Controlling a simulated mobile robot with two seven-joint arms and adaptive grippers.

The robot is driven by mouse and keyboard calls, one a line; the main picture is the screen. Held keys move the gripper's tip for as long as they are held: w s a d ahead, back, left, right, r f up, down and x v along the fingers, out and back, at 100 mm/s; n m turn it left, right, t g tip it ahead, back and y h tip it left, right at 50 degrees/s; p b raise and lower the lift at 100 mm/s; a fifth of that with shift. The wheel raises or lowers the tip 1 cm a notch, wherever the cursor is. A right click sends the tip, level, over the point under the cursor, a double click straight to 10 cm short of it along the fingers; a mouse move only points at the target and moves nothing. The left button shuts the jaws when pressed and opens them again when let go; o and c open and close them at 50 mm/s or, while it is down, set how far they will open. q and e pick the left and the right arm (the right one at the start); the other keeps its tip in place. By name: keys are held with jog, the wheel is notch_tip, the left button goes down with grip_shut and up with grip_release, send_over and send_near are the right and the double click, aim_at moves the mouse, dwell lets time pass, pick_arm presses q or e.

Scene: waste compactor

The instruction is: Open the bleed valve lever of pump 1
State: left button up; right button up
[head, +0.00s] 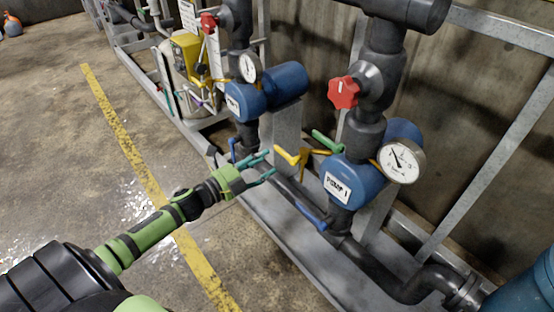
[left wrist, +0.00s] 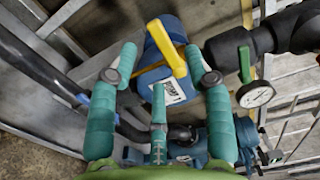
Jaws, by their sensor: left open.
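Pump 1 (head: 369,180) is a blue body with a white "PUMP 1" label on the right in the head view; its blue body (left wrist: 160,75) also shows in the left wrist view. A yellow lever (head: 288,156) sticks out on its left side. In the left wrist view the yellow lever (left wrist: 168,48) lies between the finger tips, with no clear contact. A green lever (head: 326,142) sits beside it, and a blue lever (head: 312,217) is lower down. No label shows which is the bleed valve. My left gripper (head: 270,163) is open and empty, just left of the yellow lever.
A pressure gauge (head: 401,160) and a red knob (head: 343,92) are close to pump 1. A second blue pump (head: 245,101) stands farther back. Grey frame bars (head: 490,160) and dark pipes surround the pumps. The floor (head: 70,160) on the left is clear.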

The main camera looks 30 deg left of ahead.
aim_at(279, 153)
pick_arm(q)
jog(key=x, duration=0.5)
jog(key=shift+w+d, duration=0.1)
jog(key=shift+w, duration=0.2)
grip_shut()
